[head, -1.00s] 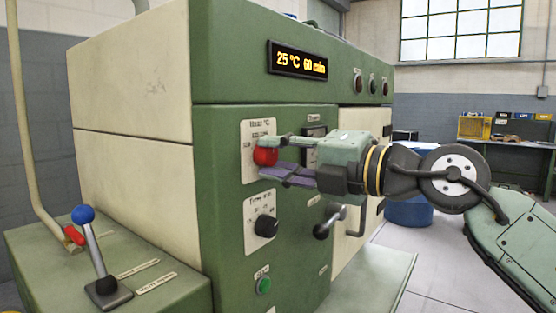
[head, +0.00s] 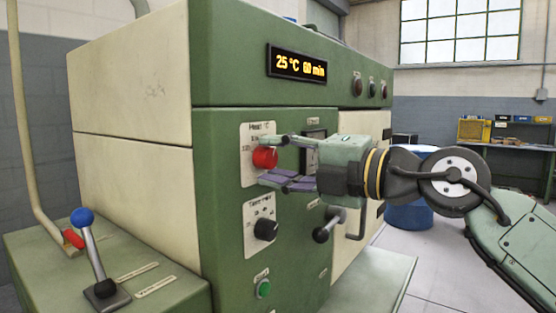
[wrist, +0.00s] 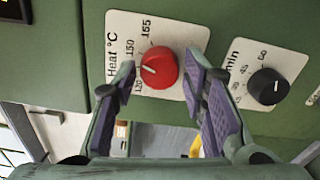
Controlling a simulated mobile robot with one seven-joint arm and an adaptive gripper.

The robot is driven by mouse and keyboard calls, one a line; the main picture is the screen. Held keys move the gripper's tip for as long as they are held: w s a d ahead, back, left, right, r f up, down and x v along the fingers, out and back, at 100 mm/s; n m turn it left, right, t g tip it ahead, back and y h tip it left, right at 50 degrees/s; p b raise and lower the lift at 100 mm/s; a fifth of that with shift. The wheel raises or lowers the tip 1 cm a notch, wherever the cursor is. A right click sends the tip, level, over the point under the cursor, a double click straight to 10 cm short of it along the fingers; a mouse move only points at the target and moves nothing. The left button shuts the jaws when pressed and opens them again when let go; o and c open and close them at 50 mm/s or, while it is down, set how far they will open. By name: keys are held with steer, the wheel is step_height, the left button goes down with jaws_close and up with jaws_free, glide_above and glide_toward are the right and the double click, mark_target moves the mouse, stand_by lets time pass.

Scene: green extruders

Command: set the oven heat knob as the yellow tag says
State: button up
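The red heat knob (head: 265,157) sits on a white "Heat °C" plate (wrist: 120,30) on the green oven front. In the wrist view the red knob (wrist: 166,66) has a white mark pointing left, between the printed 120 and 150; the exact setting is hard to read. My gripper (head: 272,161) is open, with one finger above and one below the knob's level. In the wrist view its fingertips (wrist: 163,83) lie either side of the knob's lower part, and no grip shows. The oven display (head: 298,63) reads 25 °C 60 min. I cannot make out a yellow tag.
The black timer knob (head: 266,229) is just below the heat knob, and shows close to a finger in the wrist view (wrist: 268,86). A blue-knobbed lever (head: 91,250) stands at left.

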steer(key=shift+o, duration=0.8)
steer(key=v, duration=1.2)
